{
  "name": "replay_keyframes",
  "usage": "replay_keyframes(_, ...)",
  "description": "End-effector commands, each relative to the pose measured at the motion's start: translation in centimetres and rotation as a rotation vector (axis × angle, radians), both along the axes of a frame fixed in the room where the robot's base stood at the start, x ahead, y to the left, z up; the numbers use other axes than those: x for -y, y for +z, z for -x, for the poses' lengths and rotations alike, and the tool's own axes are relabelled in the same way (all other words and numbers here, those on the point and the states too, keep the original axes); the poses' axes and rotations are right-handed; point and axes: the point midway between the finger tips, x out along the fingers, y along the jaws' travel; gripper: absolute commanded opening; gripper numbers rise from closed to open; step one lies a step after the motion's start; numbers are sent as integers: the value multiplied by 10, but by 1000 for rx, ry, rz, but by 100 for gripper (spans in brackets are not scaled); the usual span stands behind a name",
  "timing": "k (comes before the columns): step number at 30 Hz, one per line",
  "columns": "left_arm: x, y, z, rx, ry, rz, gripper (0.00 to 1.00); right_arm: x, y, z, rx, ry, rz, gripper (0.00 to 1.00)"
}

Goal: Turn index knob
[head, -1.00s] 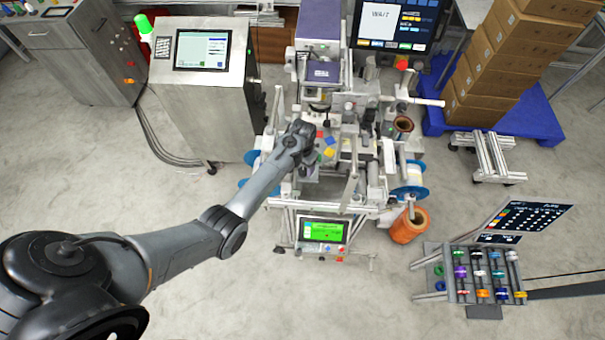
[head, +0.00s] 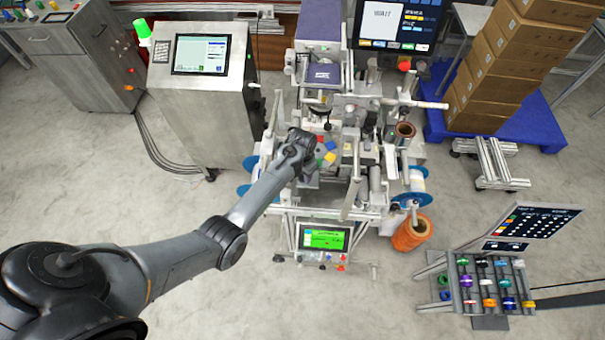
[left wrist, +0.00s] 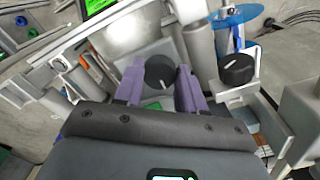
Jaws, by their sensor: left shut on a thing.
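The black index knob (left wrist: 160,72) with a white pointer line sits between the purple fingers of my left gripper (left wrist: 160,78) in the left wrist view. The fingers are shut on its sides. The pointer line slants down to the right. A second black knob (left wrist: 237,70) with a white line stands to the right, apart from the fingers. In the head view, my left gripper (head: 305,160) reaches into the middle of the machine, beside red, blue and yellow pieces (head: 329,157). The arm hides the held knob there. My right gripper is not in view.
A screen reading WAIT (head: 395,22) stands behind the machine, and a green display (head: 324,238) is at its front. A rack of coloured spools (head: 487,285) stands at lower right.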

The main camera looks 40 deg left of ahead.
Motion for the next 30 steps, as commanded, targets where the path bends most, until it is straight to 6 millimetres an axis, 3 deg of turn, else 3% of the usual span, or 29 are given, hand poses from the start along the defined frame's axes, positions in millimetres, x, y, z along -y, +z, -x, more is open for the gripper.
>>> replay_keyframes(2,0,0,0,0,0,0,9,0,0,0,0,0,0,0)
replay_keyframes(14,0,2,0,0,77,0,9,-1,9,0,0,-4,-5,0)
replay_keyframes(30,1,2,-1,-1,531,0,9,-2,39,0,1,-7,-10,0)
